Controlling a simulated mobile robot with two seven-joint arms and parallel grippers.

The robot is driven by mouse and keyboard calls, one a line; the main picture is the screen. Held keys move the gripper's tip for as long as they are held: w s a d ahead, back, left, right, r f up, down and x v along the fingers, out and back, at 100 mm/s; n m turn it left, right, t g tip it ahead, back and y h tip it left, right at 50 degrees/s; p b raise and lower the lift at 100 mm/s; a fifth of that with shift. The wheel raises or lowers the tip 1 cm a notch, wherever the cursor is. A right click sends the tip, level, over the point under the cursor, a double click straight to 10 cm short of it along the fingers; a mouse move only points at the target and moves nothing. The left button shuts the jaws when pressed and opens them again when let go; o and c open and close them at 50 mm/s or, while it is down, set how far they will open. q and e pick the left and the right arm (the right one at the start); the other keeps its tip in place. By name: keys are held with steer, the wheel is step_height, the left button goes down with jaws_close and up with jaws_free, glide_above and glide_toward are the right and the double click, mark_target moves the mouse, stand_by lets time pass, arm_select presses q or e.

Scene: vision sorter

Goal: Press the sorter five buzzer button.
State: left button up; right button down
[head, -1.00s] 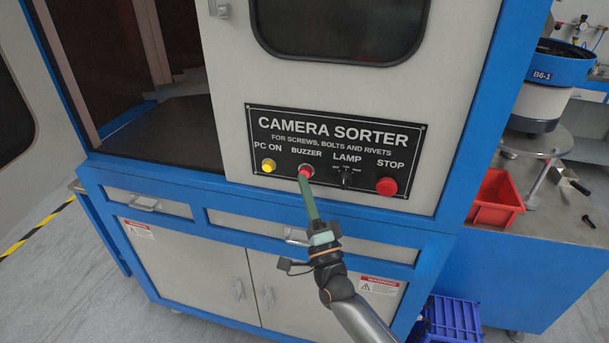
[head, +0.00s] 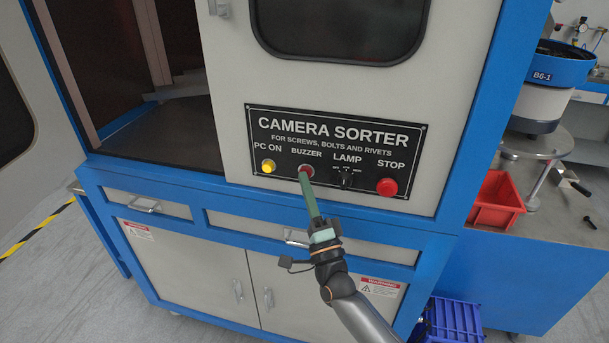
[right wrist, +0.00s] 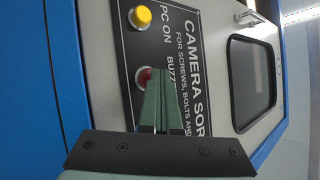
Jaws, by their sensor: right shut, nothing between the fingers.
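The black panel (head: 240,113) on the cabinet front reads "CAMERA SORTER". Its round red buzzer button (head: 306,169) sits under the word "BUZZER" and is partly hidden by my fingertips. My right gripper (head: 307,178) is shut and empty, its long green fingers pointing up at the button from below. In the right wrist view the red buzzer button (right wrist: 142,78) shows beside the left edge of the closed fingertips (right wrist: 161,72). The tips overlap the button's edge; I cannot tell whether they touch it. My left gripper is not in view.
On the same panel are a yellow PC ON button (head: 268,167) to the left, a black lamp knob (head: 346,177) and a red stop button (head: 387,187) to the right. Drawer handles (head: 145,206) stick out below. A red bin (head: 496,200) stands on the right table.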

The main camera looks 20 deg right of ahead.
steer(key=shift+w+d, duration=0.1)
steer(key=shift+w, duration=0.05)
stand_by(0.4)
steer(key=shift+s+a+p, duration=0.3)
steer(key=shift+s+a, duration=0.2)
steer(key=shift+s, duration=0.25)
steer(key=s+a, duration=0.1)
steer(key=s+a+p, duration=0.1)
steer(key=s, duration=0.2)
steer(key=shift+s+a+p, duration=0.1)
steer(key=shift+a+p, duration=0.25)
steer(key=shift+a, duration=0.05)
stand_by(0.4)
